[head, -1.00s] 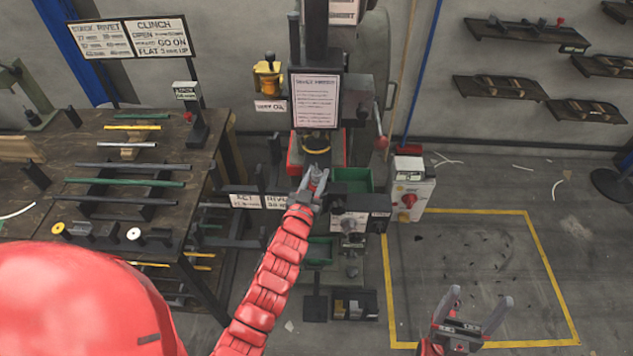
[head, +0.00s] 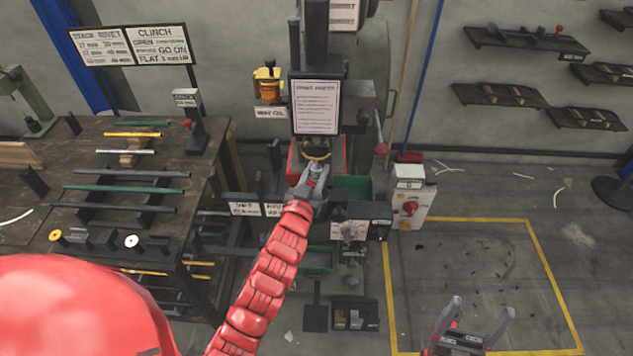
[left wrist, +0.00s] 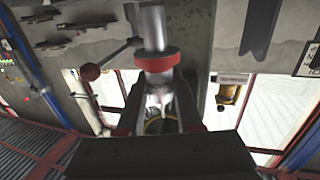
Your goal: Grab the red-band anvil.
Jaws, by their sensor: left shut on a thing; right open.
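The red-band anvil (left wrist: 158,60) is a steel cylinder with a red collar, seen upper centre in the left wrist view. My left gripper (left wrist: 159,112) has a finger on each side of its narrower pale metal part, just below the collar in that picture. It is shut on this piece. In the head view, my left gripper (head: 318,174) reaches into the press (head: 343,95), under its yellow-ringed tool; the anvil is small and mostly hidden there. My right gripper (head: 480,316) is open and empty, low over the yellow-taped floor area.
A green bin (head: 354,188) and a grey control box (head: 352,222) sit close to my left gripper. A red-knobbed lever (head: 380,149) is at the press's right. A workbench (head: 35,215) with rods stands left. The taped floor (head: 470,265) is clear except for small scraps.

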